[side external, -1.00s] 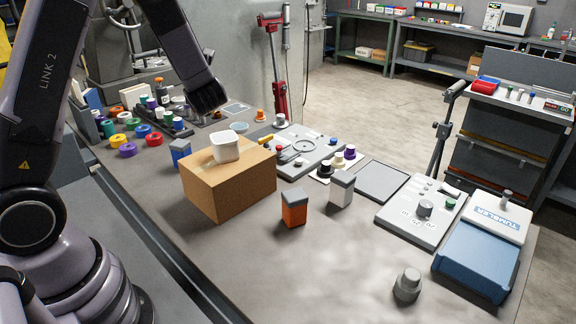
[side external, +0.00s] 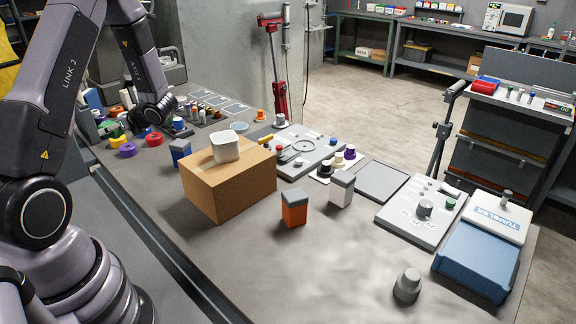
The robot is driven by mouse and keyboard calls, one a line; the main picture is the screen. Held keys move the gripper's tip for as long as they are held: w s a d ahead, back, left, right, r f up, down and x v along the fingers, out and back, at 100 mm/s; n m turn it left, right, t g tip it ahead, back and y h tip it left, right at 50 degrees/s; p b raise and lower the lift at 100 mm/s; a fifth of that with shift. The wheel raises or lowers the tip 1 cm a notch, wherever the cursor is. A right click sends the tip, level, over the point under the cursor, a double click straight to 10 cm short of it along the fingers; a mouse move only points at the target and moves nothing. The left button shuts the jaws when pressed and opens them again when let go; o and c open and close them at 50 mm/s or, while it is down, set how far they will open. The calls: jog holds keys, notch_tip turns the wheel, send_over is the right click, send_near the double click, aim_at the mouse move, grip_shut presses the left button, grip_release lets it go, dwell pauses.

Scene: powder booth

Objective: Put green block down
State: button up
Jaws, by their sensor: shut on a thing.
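My gripper (side external: 165,122) is at the far left part of the bench, low among the small coloured items and left of the cardboard box (side external: 222,188). It is small and dark in this view, and its fingertips are hard to make out. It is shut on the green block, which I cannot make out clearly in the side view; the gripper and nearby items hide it. A blue block (side external: 181,153) with a grey top stands just behind the box. An orange block (side external: 294,209) and a white block (side external: 341,189) stand in front of the box to its right.
A white tub (side external: 225,147) stands on the box. Coloured tape rolls (side external: 128,150) lie left of my gripper. Panels with knobs (side external: 415,212) and a blue-and-white tumbler machine (side external: 476,258) occupy the right. The front middle of the bench is clear, apart from a grey knob (side external: 407,285).

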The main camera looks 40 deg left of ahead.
notch_tip(320, 180, down, 5)
send_over(143, 167)
notch_tip(143, 167, down, 10)
jog(key=shift+s+f, duration=0.1)
jog(key=shift+f, duration=1.75)
jog(key=o, duration=1.1)
jog(key=shift+f, duration=0.15)
jog(key=shift+o, duration=0.2)
